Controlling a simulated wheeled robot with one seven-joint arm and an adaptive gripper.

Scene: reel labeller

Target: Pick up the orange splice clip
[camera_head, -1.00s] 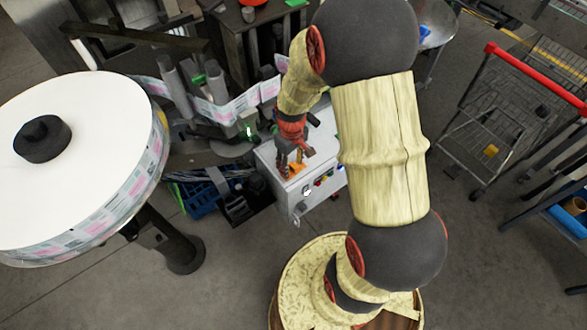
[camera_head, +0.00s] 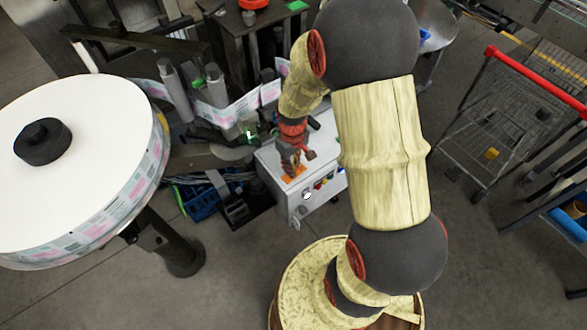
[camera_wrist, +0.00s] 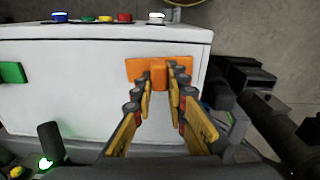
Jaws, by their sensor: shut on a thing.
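The orange splice clip (camera_wrist: 158,75) is on the white top of the labeller's control box (camera_wrist: 60,85), near its right edge in the wrist view. My gripper (camera_wrist: 158,92) has its two fingers closed on the clip's middle raised part, with the clip's flat ends showing to both sides. In the head view my gripper (camera_head: 290,168) reaches down to the box top, and a bit of the orange clip (camera_head: 290,180) shows below the fingers. I cannot tell whether the clip touches the box.
Coloured buttons (camera_wrist: 105,18) line one side of the box. A green block (camera_wrist: 12,72) sits at its left in the wrist view. A large label reel (camera_head: 80,120) stands left, a wire cart with a red handle (camera_head: 535,75) right. Blue bins (camera_head: 195,198) lie beside the box.

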